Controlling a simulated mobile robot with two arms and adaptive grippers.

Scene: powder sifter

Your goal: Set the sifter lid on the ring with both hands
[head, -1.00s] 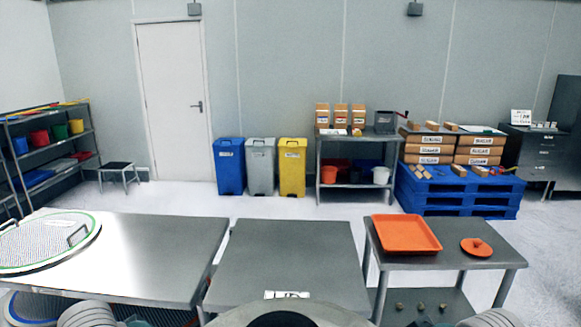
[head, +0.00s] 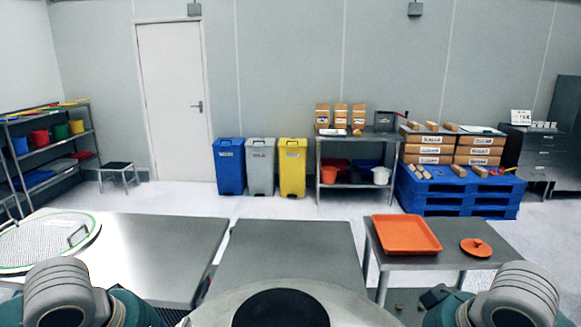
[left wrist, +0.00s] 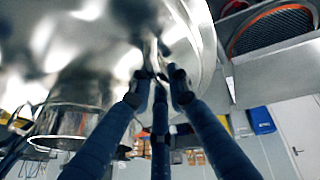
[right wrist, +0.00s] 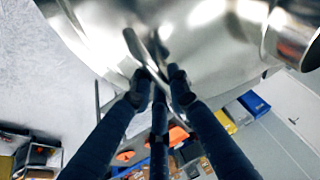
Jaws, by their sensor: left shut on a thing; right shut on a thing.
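The sifter lid (head: 222,305) is a large round pale metal disc with a dark round centre, at the bottom middle of the head view. Its near part is cut off by the frame. Shiny metal of the lid fills much of the left wrist view (left wrist: 195,25) and right wrist view (right wrist: 200,50). My left gripper (left wrist: 158,78) is shut on a thin metal handle at one side of the lid. My right gripper (right wrist: 158,78) is shut on a like handle at the other side. Neither gripper shows in the head view. I cannot make out the ring in any view.
A left table (head: 150,250) holds a round mesh screen (head: 40,245) with a green rim. The middle table (head: 290,250) is bare where visible. The right table (head: 390,262) holds an orange tray (head: 405,235) and an orange disc (head: 476,247). Floor shows between the tables and back wall.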

